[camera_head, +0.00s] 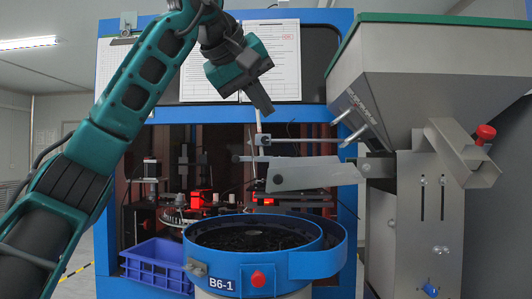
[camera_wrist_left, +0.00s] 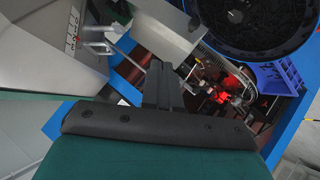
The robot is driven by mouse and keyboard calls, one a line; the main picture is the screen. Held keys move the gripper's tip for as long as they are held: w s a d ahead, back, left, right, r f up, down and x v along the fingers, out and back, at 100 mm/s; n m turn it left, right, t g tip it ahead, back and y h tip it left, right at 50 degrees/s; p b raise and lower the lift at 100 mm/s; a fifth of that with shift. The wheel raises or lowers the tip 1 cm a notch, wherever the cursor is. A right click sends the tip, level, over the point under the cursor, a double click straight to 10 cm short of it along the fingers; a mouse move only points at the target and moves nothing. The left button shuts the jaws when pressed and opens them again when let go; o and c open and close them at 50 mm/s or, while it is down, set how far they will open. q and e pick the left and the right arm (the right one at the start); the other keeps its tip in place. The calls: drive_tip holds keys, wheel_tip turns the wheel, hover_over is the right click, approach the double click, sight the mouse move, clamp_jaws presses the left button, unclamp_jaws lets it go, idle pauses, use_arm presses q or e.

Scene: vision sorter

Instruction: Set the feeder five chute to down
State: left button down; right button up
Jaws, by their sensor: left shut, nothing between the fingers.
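A grey metal chute (camera_head: 310,174) extends from the hopper side over the bowl feeder and looks nearly level. A second grey angled spout (camera_head: 455,152) with a red knob (camera_head: 485,133) is on the hopper's front right; I cannot tell which one is feeder five's. My left gripper (camera_head: 262,104) is shut and empty, above and a little left of the level chute, apart from it. In the left wrist view its fingers (camera_wrist_left: 162,88) are together, with a grey panel, likely the chute (camera_wrist_left: 165,28), beyond them. My right gripper is not in view.
The blue bowl feeder (camera_head: 272,262), labelled B6-1, holds dark parts below the chute. A large grey hopper (camera_head: 430,75) stands at right. A blue crate (camera_head: 157,262) is at lower left. Metal rods (camera_head: 350,125) stick out from the hopper near the gripper.

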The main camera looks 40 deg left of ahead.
use_arm(q)
drive_tip(key=w+a+f+g+y+b, duration=0.1)
drive_tip(key=w+a+f, duration=0.2)
drive_tip(key=w+f, duration=0.4)
drive_tip(key=shift+f+b, duration=0.4)
drive_tip(key=shift+f, duration=1.5)
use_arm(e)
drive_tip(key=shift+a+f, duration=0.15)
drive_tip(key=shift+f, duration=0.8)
use_arm(q)
wheel_tip(320, 180, down, 8)
drive_tip(key=n+t+h+b, duration=0.2)
drive_tip(key=b, duration=0.5)
drive_tip(key=shift+s, duration=0.15)
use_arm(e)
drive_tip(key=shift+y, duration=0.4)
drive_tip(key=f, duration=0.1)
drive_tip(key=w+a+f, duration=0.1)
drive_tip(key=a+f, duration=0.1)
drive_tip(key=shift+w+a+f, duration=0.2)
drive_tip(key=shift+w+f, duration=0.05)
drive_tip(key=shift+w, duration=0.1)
use_arm(q)
drive_tip(key=shift+a+r, duration=0.1)
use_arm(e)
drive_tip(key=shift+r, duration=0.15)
